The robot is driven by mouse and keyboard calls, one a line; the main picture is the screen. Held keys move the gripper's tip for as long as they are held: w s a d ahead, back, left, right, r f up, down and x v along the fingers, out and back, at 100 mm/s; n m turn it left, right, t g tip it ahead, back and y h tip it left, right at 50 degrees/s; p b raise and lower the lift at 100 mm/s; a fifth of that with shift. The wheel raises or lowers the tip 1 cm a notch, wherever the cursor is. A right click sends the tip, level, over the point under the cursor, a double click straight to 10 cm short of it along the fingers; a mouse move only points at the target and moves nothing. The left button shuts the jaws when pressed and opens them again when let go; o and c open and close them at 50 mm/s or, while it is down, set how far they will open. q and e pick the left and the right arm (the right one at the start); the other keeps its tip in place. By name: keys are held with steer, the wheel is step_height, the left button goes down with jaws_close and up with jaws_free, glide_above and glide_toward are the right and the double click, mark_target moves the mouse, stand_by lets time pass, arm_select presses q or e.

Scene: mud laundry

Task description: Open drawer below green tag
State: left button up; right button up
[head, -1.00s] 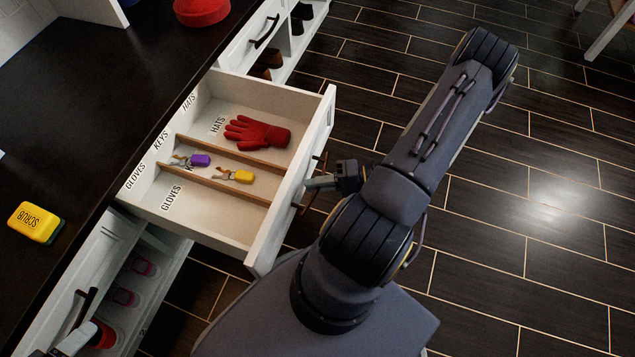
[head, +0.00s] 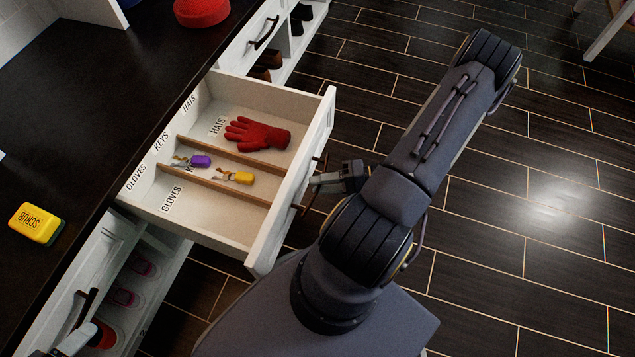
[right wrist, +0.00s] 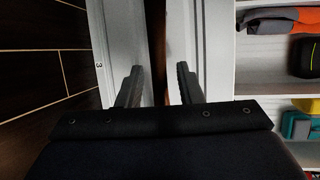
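A white drawer (head: 262,258) stands pulled out from under the dark counter, in the middle of the head view. It has a dark handle (head: 303,209) on its front. My right gripper (head: 318,181) is at this handle. In the right wrist view its two fingers (right wrist: 158,86) are apart, with a dark brown bar (right wrist: 157,40) between them and gaps on both sides. I can make out no green tag. Part of my left gripper (head: 72,341) shows at the bottom left, near another dark handle (head: 84,308); its fingertips are not clear.
A yellow sponge (head: 36,223) and a red object (head: 201,11) lie on the counter (head: 90,100). Open shoe shelves (head: 140,280) are below.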

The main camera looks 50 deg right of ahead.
steer(key=p+v, duration=0.1)
steer(key=v, duration=0.5)
steer(key=shift+s+d, duration=0.15)
steer(key=shift+r, duration=0.15)
steer(key=w+a+r+n+g+h, duration=0.1)
steer(key=a+r+n+g+h, duration=0.15)
steer(key=a+r, duration=0.4)
steer(key=w+a+r+n+g+h, duration=0.1)
steer(key=a+r+n+h, duration=0.25)
steer(key=r, duration=0.65)
steer(key=w+a+r+n+g+h, duration=0.1)
steer(key=a+r+n+g+h, duration=0.1)
steer(key=a+r, duration=0.5)
step_height(320, 180, up, 35)
steer(key=d+p, duration=0.1)
steer(key=p, duration=3.3)
